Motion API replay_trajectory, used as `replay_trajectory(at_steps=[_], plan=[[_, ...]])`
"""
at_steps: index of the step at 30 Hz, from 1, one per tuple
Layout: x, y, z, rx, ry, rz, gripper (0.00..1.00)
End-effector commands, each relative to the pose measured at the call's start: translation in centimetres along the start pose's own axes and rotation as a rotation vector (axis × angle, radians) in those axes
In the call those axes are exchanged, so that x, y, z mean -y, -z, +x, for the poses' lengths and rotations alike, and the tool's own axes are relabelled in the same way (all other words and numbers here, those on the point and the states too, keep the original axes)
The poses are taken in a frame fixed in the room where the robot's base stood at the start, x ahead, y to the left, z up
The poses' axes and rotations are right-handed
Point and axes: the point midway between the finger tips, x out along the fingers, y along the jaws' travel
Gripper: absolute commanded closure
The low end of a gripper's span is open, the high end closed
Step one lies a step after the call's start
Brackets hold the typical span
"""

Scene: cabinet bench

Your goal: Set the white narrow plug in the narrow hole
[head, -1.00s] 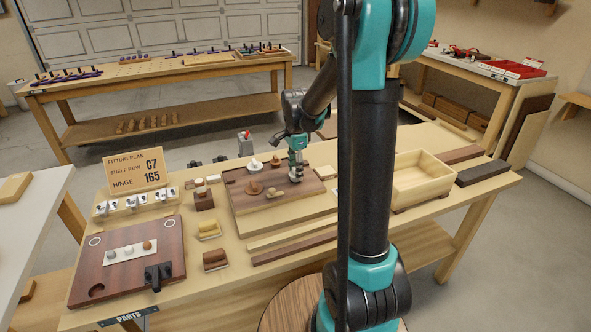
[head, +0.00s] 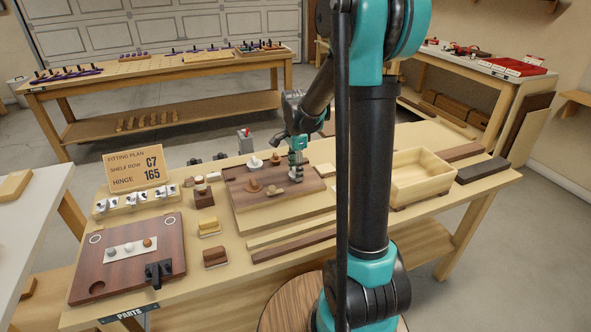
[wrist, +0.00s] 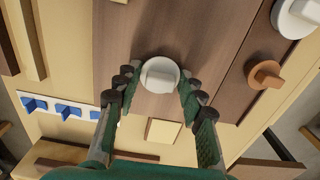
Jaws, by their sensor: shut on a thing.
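In the wrist view a white plug (wrist: 160,75) with a round flange sits between the two fingers of my gripper (wrist: 153,88), which is shut on it. The dark wooden board (wrist: 150,35) is beneath it. I cannot tell whether the plug touches the board, and no open hole shows near it. In the head view my gripper (head: 297,175) is low over the right part of the board (head: 240,201), and the plug is too small to make out. Another white plug (head: 254,162) stands at the board's back left, also in the wrist view (wrist: 297,18).
Brown plugs (head: 254,185) stand on the board left of my gripper. A pale open box (head: 421,184) is to the right. Dark and pale strips (head: 294,246) lie in front. A sign (head: 137,165) and a darker panel (head: 110,270) are at left.

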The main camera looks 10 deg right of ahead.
Motion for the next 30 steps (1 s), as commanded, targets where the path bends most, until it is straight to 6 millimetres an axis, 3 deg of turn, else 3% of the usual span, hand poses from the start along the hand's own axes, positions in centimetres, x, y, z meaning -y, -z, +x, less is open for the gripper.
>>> replay_trajectory(at_steps=[6,7,12,18,23,30], plan=[[0.01,0.0,0.23,0.0,0.0,0.0,0.76],[0.01,0.0,0.21,0.0,0.0,0.0,0.57],[0.0,0.0,0.21,0.0,0.0,0.0,0.36],[0.0,0.0,0.21,0.0,0.0,0.0,0.36],[0.0,0.0,0.21,0.0,0.0,0.0,0.19],[0.0,0.0,0.21,0.0,0.0,0.0,0.19]])
